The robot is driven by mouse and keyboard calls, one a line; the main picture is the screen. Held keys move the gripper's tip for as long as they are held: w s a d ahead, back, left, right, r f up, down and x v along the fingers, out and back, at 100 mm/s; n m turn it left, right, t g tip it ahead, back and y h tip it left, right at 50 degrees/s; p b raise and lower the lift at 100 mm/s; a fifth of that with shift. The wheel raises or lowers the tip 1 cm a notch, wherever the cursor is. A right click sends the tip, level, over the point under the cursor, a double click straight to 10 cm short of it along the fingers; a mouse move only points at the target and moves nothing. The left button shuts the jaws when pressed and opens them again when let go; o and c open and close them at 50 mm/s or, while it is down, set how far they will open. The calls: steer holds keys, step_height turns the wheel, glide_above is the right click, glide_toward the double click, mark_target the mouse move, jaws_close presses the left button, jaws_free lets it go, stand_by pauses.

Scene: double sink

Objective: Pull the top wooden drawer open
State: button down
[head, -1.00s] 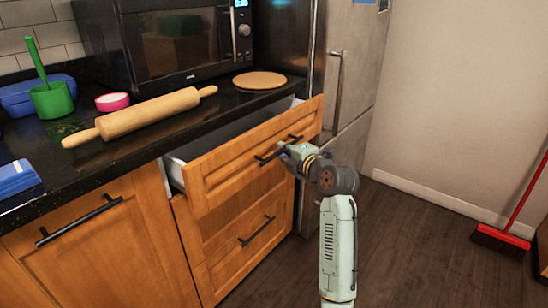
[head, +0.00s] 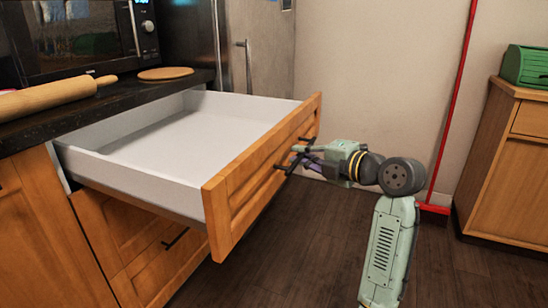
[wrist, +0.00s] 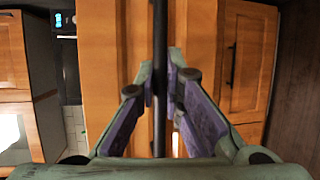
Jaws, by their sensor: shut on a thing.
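The top wooden drawer (head: 265,175) is pulled far out from the counter, and its white inside (head: 195,135) looks empty. Its front also shows in the wrist view (wrist: 105,70). Its dark bar handle (head: 297,160) runs along the drawer front. My gripper (head: 300,158) is at this handle, in front of the drawer. In the wrist view my gripper's purple-padded fingers (wrist: 160,95) are closed around the dark handle bar (wrist: 160,40). In the head view the fingertips are small and partly lost against the handle.
A closed lower drawer (head: 165,255) with a dark handle is below. A rolling pin (head: 50,97) and a round board (head: 176,73) lie on the black counter. Dark floor (head: 290,260) is clear in front.

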steer(key=shift+s+d+b, duration=0.1)
steer(key=shift+s+d, duration=0.15)
steer(key=shift+d, duration=0.4)
steer(key=shift+s+d+b, duration=0.15)
steer(key=shift+s+d, duration=0.1)
steer(key=shift+d, duration=0.45)
steer(key=shift+s+d+b, duration=0.1)
steer(key=shift+s+d, duration=0.15)
steer(key=shift+d, duration=0.4)
steer(key=c, duration=1.7)
jaws_free()
steer(key=v, duration=1.2)
steer(key=shift+d, duration=0.1)
